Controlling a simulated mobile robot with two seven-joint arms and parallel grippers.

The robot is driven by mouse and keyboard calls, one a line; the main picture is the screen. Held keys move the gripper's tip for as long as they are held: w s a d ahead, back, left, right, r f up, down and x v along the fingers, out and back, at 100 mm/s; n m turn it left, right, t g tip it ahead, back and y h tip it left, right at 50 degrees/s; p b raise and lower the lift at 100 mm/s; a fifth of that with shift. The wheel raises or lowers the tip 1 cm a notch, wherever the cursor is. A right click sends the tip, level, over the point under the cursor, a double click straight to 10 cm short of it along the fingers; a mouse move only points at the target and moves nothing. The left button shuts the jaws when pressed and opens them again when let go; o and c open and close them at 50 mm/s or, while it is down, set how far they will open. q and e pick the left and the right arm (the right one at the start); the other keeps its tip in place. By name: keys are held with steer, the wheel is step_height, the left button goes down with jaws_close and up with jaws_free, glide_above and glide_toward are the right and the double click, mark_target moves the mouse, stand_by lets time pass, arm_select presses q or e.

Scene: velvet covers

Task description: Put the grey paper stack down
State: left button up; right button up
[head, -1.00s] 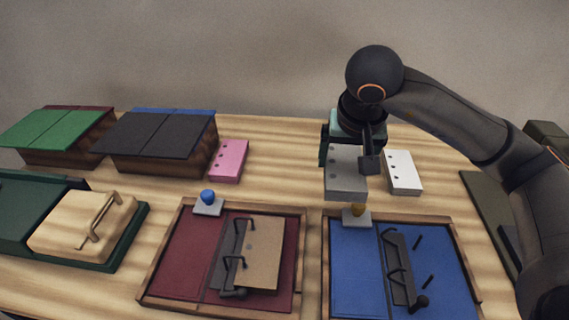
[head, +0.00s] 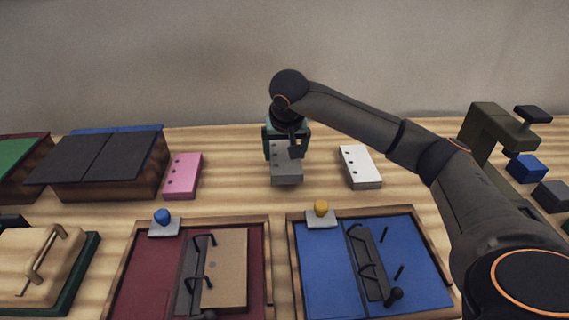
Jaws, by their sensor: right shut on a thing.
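The grey paper stack (head: 286,174), with punched holes along its left side, is in the head view at the middle of the table, between the pink stack and the white stack. My right gripper (head: 287,148) is over its far end and shut on it, reaching down from above. Whether the stack touches the table or hangs just above it I cannot tell. The gripper hides the stack's far end. My left gripper is not in view.
A pink stack (head: 183,175) lies to the left and a white stack (head: 360,167) to the right. In front are a maroon binder tray (head: 146,275) and a blue one (head: 326,270), with blue and yellow knobs behind them. Bare wood (head: 232,185) shows on both sides of the grey stack.

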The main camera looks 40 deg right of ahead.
mark_target(285, 157)
steer(key=shift+w+d+f, duration=0.15)
steer(key=shift+w+f, duration=0.15)
steer(key=shift+f, duration=1.65)
steer(key=shift+f+b, duration=0.2)
steer(key=shift+b, duration=0.15)
steer(key=o, duration=1.3)
steer(key=shift+r, duration=0.3)
steer(key=p+v, duration=0.1)
steer(key=v, duration=1)
steer(key=shift+s+r+p, duration=0.15)
steer(key=shift+r+p, duration=0.2)
